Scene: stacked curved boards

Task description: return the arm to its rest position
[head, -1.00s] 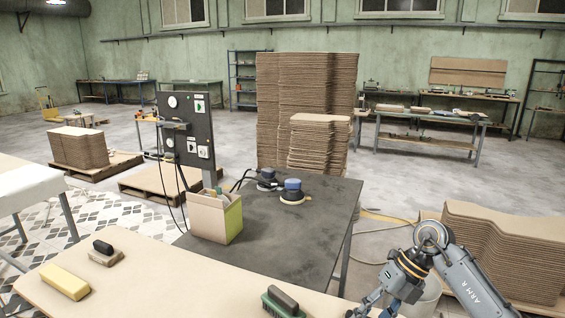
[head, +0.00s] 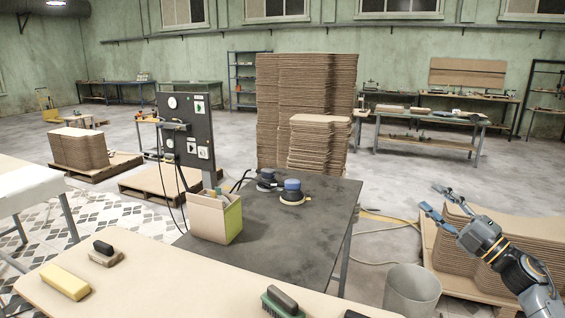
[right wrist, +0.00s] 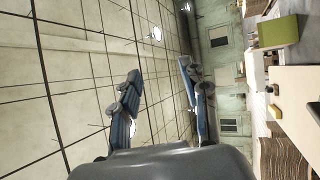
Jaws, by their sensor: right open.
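My right gripper (head: 431,198) is open and empty at the right of the head view. Its blue-tipped fingers are spread and point up and to the left, in front of the stacked curved boards (head: 500,275) on the right. In the right wrist view the two fingers (right wrist: 157,75) stand apart with nothing between them, against the ceiling and wall. My right arm comes in from the lower right corner. My left gripper and arm are not in view.
A light-topped table (head: 160,280) in front holds a yellow sponge (head: 66,282) and brushes (head: 283,301). A dark table (head: 300,225) holds sanders (head: 292,192) and an open box (head: 216,217). A grey bin (head: 411,290) stands left of my arm. Tall board stacks (head: 305,105) stand behind.

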